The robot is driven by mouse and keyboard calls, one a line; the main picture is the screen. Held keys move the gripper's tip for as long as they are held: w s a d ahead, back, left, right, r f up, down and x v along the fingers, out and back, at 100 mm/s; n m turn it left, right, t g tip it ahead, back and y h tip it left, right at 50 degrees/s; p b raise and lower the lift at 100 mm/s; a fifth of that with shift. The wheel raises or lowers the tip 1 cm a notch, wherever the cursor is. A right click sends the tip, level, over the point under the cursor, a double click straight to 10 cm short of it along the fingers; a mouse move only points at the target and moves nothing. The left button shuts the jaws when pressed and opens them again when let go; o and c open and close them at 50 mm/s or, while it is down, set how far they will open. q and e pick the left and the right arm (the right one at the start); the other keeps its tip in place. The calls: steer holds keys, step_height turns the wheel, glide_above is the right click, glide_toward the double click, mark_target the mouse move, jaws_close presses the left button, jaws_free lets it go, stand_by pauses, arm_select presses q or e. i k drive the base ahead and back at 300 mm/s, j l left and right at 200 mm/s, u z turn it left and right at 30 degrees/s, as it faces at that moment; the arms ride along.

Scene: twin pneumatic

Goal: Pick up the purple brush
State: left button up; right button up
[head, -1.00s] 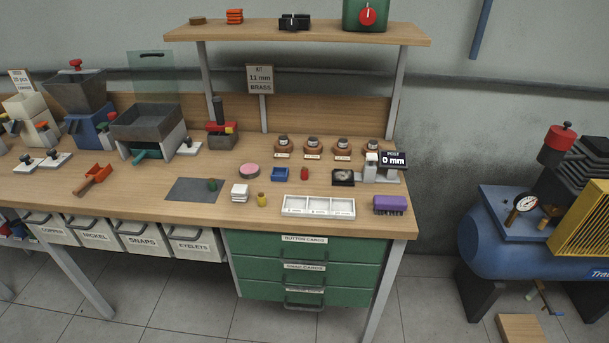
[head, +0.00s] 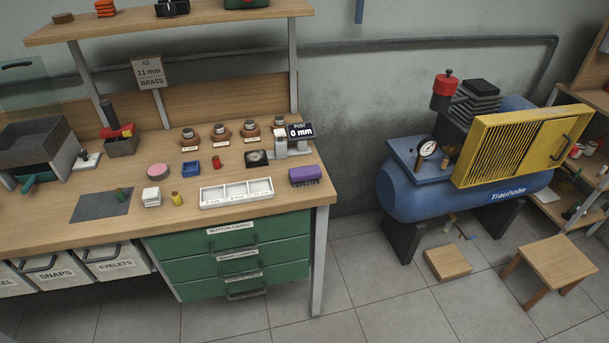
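The purple brush (head: 305,174) lies on the workbench top (head: 180,221) near its right end, purple back up and dark bristles down. It is just right of a white three-compartment tray (head: 236,204) and in front of the small post with the "0 mm" display (head: 300,131). Neither of my grippers shows in the head view.
Green drawers (head: 236,261) sit under the bench's right end. A blue compressor (head: 470,192) with a yellow grille stands to the right. A wooden block (head: 447,264) and a stool (head: 556,262) are on the floor. Floor in front of the bench is clear.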

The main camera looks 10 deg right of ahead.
mark_target(299, 176)
steer(key=i+l, duration=0.15)
steer(key=l, duration=0.2)
steer(key=i+l, duration=0.1)
steer(key=l, duration=0.2)
steer(key=i+l, duration=0.15)
steer(key=l, duration=0.2)
steer(key=i+l+u, duration=0.2)
steer(key=l, duration=0.2)
steer(key=l+u, duration=0.15)
steer(key=l, duration=0.2)
